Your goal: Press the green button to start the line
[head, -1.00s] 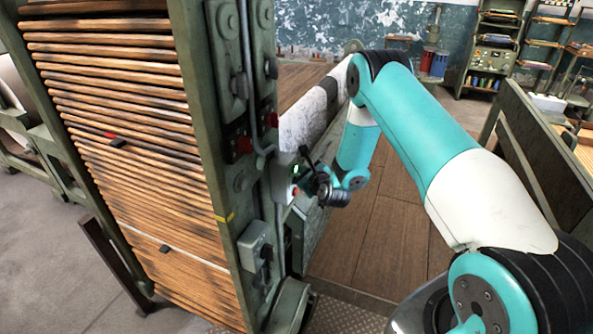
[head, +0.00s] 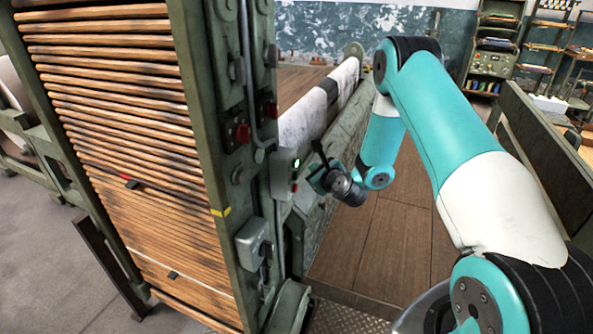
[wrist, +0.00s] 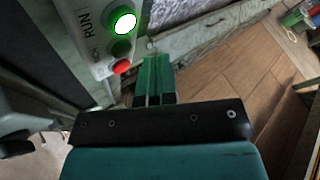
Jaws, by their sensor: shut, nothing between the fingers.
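A pale grey control box (head: 284,172) is fixed to the green machine post. In the wrist view the box (wrist: 92,55) carries a brightly lit green round light (wrist: 123,20) beside the word RUN. Below it are a dark green button (wrist: 121,48) and a red button (wrist: 121,67). In the head view the lit green light (head: 296,163) shows on the box's right face. My gripper (head: 316,178) is shut and empty, a little right of the box and apart from it. In the wrist view its green fingertips (wrist: 154,62) are close together, just right of and below the buttons.
A machine frame (head: 205,110) with stacked wooden slats stands at left. Red knobs (head: 242,131) and a grey switch box (head: 252,244) are on its post. A white fabric roll (head: 305,118) lies behind. Wooden floor (head: 385,235) is clear to the right.

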